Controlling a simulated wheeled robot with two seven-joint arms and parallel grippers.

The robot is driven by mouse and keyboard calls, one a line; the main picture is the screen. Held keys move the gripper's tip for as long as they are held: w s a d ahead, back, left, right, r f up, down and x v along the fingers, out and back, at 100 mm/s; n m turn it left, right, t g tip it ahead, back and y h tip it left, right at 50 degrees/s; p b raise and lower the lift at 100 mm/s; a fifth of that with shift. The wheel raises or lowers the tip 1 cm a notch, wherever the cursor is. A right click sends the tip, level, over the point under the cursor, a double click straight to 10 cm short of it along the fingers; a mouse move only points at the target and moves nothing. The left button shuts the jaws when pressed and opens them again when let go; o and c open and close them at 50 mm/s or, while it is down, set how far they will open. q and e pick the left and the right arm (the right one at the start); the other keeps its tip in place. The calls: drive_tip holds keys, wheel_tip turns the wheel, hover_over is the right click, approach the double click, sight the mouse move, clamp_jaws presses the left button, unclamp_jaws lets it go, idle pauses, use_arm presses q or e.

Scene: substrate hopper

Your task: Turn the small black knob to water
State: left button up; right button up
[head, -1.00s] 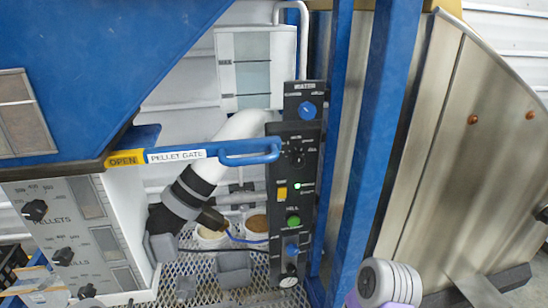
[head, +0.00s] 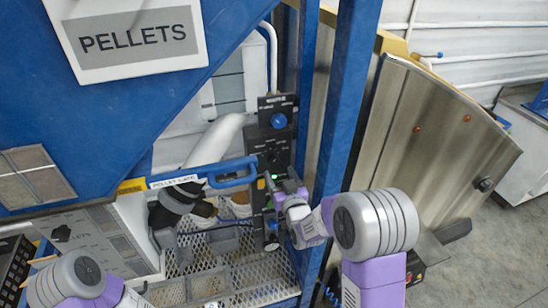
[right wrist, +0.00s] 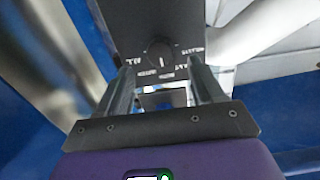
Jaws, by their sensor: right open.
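The small black knob (head: 275,156) sits on a narrow black control panel (head: 254,140), below the blue knob under the WATER label. In the right wrist view the knob (right wrist: 159,53) is round, with a light pointer mark toward the bottom of the picture. Small upside-down labels around it are hard to read. My right gripper (head: 276,181) is in front of the panel, just below the knob in the head view. In the right wrist view its fingers (right wrist: 159,72) are open, with the knob seen between and beyond the tips; contact does not show.
A blue pellet gate handle (head: 232,172) sticks out left of the panel. A blue upright post (head: 345,110) stands close on its right. The blue knob (head: 279,121) is above. A white pipe (head: 212,142) runs behind. A metal hopper (head: 430,150) stands at right.

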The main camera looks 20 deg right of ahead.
sight(273, 164)
drive_tip(key=w+p, duration=0.1)
drive_tip(key=w, duration=0.5)
drive_tip(key=shift+w+a+f, duration=0.1)
drive_tip(key=shift+w+f, duration=0.05)
drive_tip(key=shift+w, duration=0.15)
drive_tip(key=c, duration=1)
drive_tip(key=shift+f+m+b, duration=0.1)
drive_tip(key=shift+m+b, duration=0.2)
drive_tip(key=shift+b, duration=0.2)
drive_tip(key=m+b, duration=0.6)
drive_tip(key=b, duration=0.4)
drive_tip(key=shift+a+f, duration=0.1)
drive_tip(key=shift+m+b, duration=0.7)
drive_tip(key=shift+b, duration=0.35)
drive_tip(key=shift+r, duration=0.2)
